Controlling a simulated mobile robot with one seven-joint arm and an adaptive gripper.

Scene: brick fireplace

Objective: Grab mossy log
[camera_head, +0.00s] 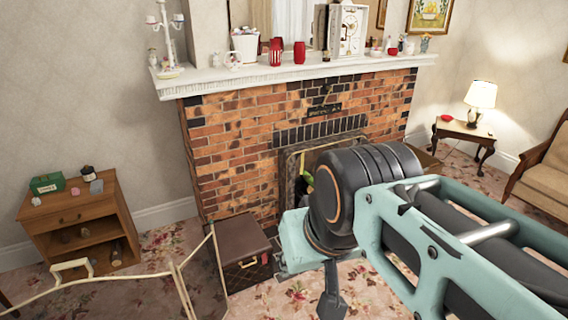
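No mossy log can be made out for certain. A small green and orange patch (307,178) shows inside the opening of the brick fireplace (240,145), just left of my arm; I cannot tell what it is. My teal and black arm reaches in from the right and hides much of the fireplace opening. A dark part at the arm's end, which seems to be my gripper (333,303), points down near the bottom edge. Its fingers are not clear, so I cannot tell whether it is open or holding anything.
A brown case (243,252) stands on the floor before the fireplace. A cream-framed folding screen (130,285) is at lower left. A wooden cabinet (85,225) stands at left. A lamp table (465,132) and armchair (545,175) are at right. Ornaments line the white mantel (215,80).

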